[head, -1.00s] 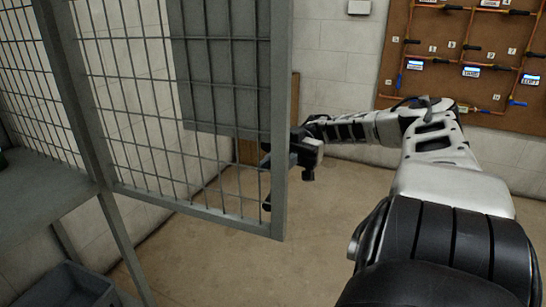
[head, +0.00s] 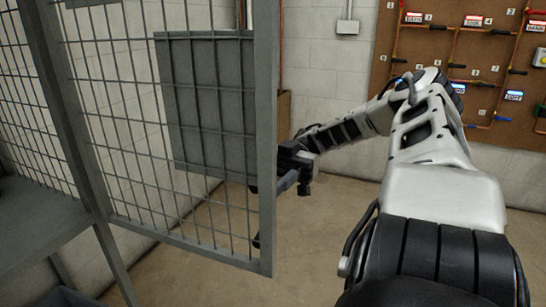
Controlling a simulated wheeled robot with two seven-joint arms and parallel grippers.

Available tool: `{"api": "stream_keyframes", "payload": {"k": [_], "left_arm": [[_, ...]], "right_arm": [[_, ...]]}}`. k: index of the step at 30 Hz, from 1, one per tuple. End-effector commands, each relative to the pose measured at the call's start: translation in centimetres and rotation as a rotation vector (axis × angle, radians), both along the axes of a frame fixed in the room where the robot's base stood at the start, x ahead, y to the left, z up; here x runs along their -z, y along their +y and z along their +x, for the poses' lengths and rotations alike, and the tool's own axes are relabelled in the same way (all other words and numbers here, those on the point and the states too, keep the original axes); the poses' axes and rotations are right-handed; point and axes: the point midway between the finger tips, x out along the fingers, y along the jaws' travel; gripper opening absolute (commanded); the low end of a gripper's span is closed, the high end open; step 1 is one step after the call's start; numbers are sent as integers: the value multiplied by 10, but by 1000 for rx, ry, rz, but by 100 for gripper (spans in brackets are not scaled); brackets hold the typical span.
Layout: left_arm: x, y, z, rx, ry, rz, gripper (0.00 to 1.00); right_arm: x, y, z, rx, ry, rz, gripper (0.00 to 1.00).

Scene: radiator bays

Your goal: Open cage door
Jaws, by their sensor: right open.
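The cage door (head: 266,140) is a grey metal frame with wire mesh. It stands swung out from the cage post (head: 68,130), at an angle to the cage's mesh side. A grey plate shows behind its mesh. My right gripper (head: 272,205) is at the door's free edge, low down. It is open, with its fingers partly hidden behind the door frame and mesh. I cannot tell whether it touches the door. My left gripper is not in view.
A grey shelf (head: 35,222) stands inside the cage at the left. A wooden board (head: 480,70) with pipes and labels hangs on the white block wall at the right. The concrete floor (head: 330,240) beside the door is clear.

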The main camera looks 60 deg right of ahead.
Motion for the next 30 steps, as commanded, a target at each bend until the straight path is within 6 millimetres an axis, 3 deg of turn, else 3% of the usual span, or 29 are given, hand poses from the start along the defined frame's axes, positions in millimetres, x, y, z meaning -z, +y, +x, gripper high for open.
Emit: {"api": "stream_keyframes", "payload": {"k": [1,5,18,25,30], "left_arm": [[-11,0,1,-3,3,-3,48],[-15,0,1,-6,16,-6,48],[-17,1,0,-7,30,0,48],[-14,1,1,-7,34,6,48],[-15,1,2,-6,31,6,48]], "right_arm": [[-20,7,-5,-7,-3,2,39],[-43,24,-17,-5,-5,4,39],[-69,87,-61,-9,-7,9,39],[-72,96,-68,-10,-6,8,52],[-72,97,-67,-13,-6,8,54]]}}
